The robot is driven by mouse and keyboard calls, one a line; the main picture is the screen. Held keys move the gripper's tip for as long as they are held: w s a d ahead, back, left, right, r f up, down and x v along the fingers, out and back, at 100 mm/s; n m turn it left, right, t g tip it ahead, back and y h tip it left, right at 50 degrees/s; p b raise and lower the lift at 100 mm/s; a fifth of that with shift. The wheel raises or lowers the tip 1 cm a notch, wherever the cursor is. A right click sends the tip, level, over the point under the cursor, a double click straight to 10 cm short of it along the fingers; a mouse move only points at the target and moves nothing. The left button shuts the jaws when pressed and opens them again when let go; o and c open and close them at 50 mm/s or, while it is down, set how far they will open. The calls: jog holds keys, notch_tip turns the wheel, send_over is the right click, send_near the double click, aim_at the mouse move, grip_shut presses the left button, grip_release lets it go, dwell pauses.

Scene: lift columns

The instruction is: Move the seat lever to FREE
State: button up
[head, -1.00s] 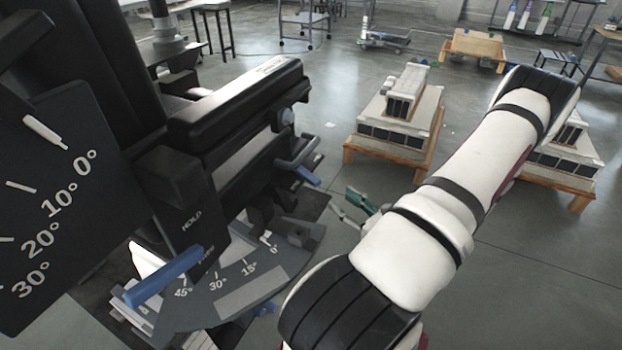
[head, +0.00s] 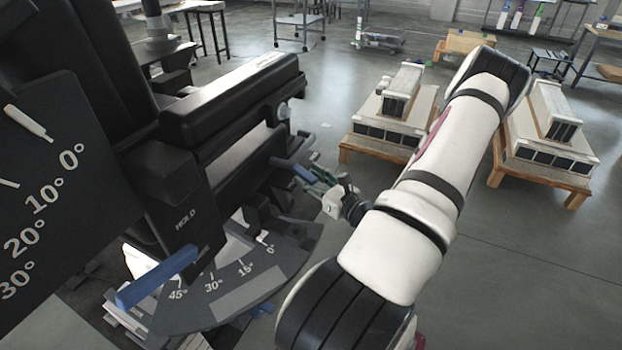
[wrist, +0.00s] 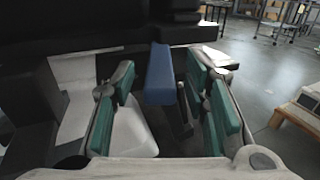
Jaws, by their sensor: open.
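A blue lever (head: 157,276) sits low on the left in the head view, beside a dark panel (head: 186,215) marked HOLD; a second word below it is partly covered by the lever. A second blue handle (head: 304,173) sticks out at the right end of the black machine. I cannot tell for sure which is the seat lever. My gripper (head: 322,174) is close to the second handle. In the wrist view this blue handle (wrist: 160,80) lies between the teal finger pads of my open gripper (wrist: 162,88), with visible gaps on both sides.
A curved angle scale (head: 235,285) lies below the machine, and a larger dial plate (head: 55,200) stands at the left. Loaded pallets (head: 385,125) (head: 545,150) stand behind my arm. The floor at the lower right is clear.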

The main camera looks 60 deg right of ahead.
grip_shut()
jog(key=shift+d+y, duration=0.1)
jog(key=shift+y, duration=0.2)
jog(key=shift+s+d+n+y, duration=0.1)
jog(key=shift+d+n+y, duration=0.85)
jog(key=shift+y, duration=0.5)
jog(key=shift+d+n+y, duration=0.85)
jog(key=shift+n+y, duration=0.2)
jog(key=shift+y, duration=0.45)
jog(key=shift+s+d+n+y, duration=0.1)
jog(key=shift+d+n+y, duration=0.85)
jog(key=shift+y, duration=0.5)
